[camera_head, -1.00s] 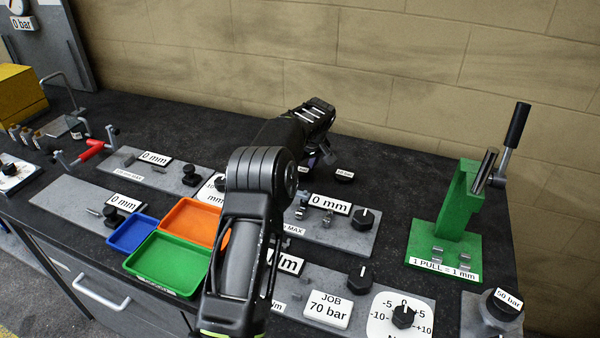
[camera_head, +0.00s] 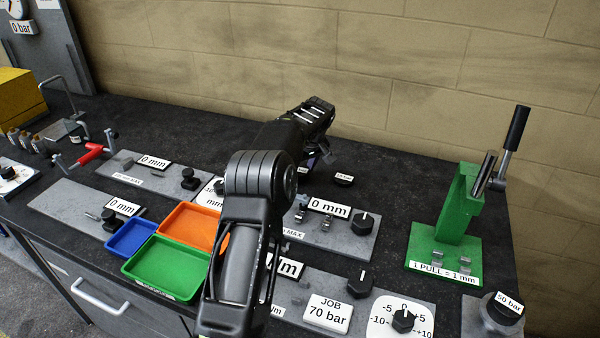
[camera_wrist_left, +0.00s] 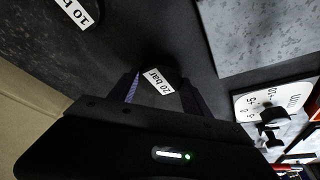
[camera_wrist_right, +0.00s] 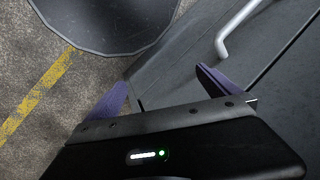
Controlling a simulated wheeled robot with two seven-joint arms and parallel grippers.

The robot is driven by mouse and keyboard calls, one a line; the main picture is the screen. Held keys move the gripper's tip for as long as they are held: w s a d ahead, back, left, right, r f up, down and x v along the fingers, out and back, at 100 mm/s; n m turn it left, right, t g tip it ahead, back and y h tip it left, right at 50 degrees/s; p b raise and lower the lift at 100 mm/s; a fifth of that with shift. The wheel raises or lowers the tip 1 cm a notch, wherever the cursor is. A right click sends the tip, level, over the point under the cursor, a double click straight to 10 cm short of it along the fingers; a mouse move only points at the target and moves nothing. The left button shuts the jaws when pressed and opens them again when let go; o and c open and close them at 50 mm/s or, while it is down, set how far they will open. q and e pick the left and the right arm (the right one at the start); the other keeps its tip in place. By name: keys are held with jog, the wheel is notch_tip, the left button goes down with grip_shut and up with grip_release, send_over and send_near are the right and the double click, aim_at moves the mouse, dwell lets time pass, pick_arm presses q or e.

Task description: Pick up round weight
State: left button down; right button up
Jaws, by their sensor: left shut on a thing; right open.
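My left gripper (camera_wrist_left: 160,88) is shut on a dark round weight (camera_wrist_left: 157,63) whose white label reads 20 bar. The purple fingers lie on both sides of the label in the left wrist view. In the head view the arm hides most of this weight, with a small label (camera_head: 303,170) showing beside the gripper. A second dark round weight (camera_head: 344,180) sits on the bench to its right; in the left wrist view it shows at the upper left (camera_wrist_left: 78,10), its label partly cut off. My right gripper (camera_wrist_right: 160,82) is open and empty, above the floor beside a drawer front.
Blue (camera_head: 132,236), green (camera_head: 163,268) and orange (camera_head: 188,224) trays stand left of my arm. Grey plates with knobs surround it. A green press (camera_head: 450,215) with a lever stands at the right. The block wall is close behind.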

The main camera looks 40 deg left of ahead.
pick_arm(q)
notch_tip(320, 180, up, 9)
jog(key=shift+b, duration=0.3)
jog(key=shift+f, duration=0.1)
dwell(0.5)
